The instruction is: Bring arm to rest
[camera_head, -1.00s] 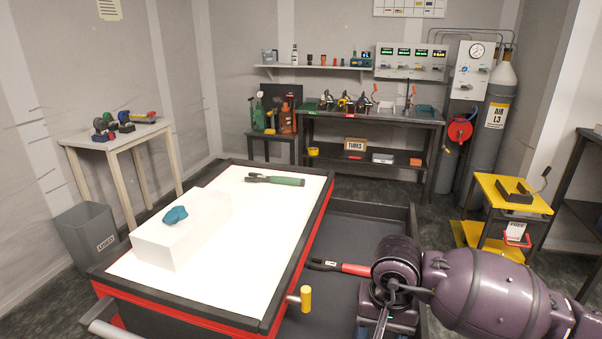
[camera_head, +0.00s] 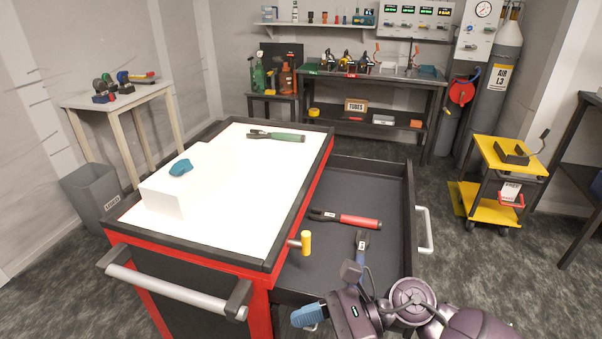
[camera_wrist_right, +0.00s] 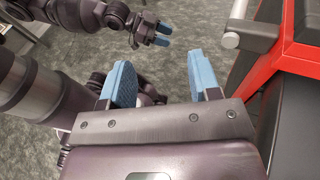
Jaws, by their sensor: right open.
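My right gripper is at the bottom of the head view, beside the front corner of the open drawer (camera_head: 330,258). One blue finger (camera_head: 310,315) shows clearly there. The left arm does not show in the head view.
The red-and-black cart has a white top (camera_head: 250,215) holding a white block (camera_head: 160,195), a blue lump (camera_head: 181,167) and a green-handled tool (camera_head: 277,136). A red-handled tool (camera_head: 358,221) and a blue-marked tool (camera_head: 362,242) lie in the drawer. A yellow trolley (camera_head: 500,160) stands right.

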